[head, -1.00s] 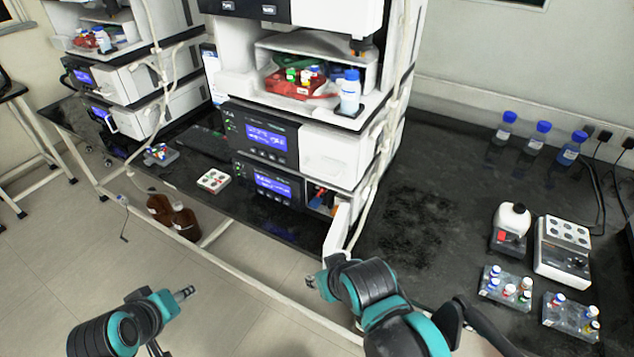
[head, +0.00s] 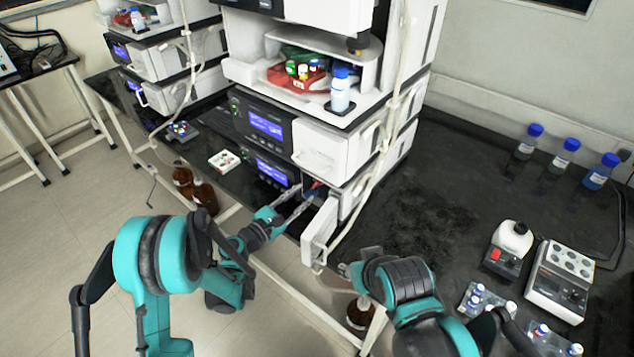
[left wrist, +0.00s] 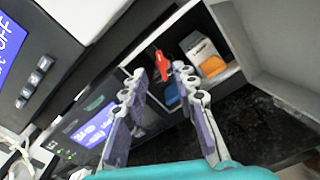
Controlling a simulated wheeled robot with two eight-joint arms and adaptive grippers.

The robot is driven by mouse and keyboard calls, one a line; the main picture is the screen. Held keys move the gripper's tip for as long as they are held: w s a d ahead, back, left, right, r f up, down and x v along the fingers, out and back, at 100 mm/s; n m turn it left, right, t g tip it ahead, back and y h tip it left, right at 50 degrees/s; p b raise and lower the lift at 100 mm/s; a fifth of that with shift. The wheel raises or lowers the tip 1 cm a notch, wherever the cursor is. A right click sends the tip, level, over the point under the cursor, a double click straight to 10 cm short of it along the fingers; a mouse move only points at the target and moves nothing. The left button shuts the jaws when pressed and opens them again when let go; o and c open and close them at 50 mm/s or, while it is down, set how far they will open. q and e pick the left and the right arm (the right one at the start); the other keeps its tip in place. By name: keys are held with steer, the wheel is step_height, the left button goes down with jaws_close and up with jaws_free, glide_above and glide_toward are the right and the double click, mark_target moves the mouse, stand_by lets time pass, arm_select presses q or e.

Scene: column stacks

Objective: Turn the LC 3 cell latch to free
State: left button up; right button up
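The open cell compartment is in the lower module of the nearest white-and-black stack, with its white door (head: 320,235) swung out to the front. In the left wrist view, a red lever-like part (left wrist: 161,66), likely the latch, shows inside the compartment, with a blue part (left wrist: 172,94) below it. My left gripper (head: 300,198) is open and empty at the compartment mouth; in the left wrist view its fingertips (left wrist: 160,72) stand on either side of the red part. Contact cannot be told. My right gripper (head: 346,270) is near the door's lower right; its fingers are not clear.
A white box with an orange part (left wrist: 212,66) sits deeper in the compartment. Brown bottles (head: 204,196) stand below the bench's left part. The bench middle is clear.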

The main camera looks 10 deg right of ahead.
mark_target(315, 184)
arm_select(q)
steer(key=b+x, duration=0.2)
steer(key=x, duration=0.4)
steer(key=shift+w+d+f, duration=0.15)
steer(key=shift+w+d, duration=0.1)
steer(key=shift+d, duration=0.1)
steer(key=shift+w+d, duration=0.35)
steer(key=shift+d, duration=0.1)
jaws_close()
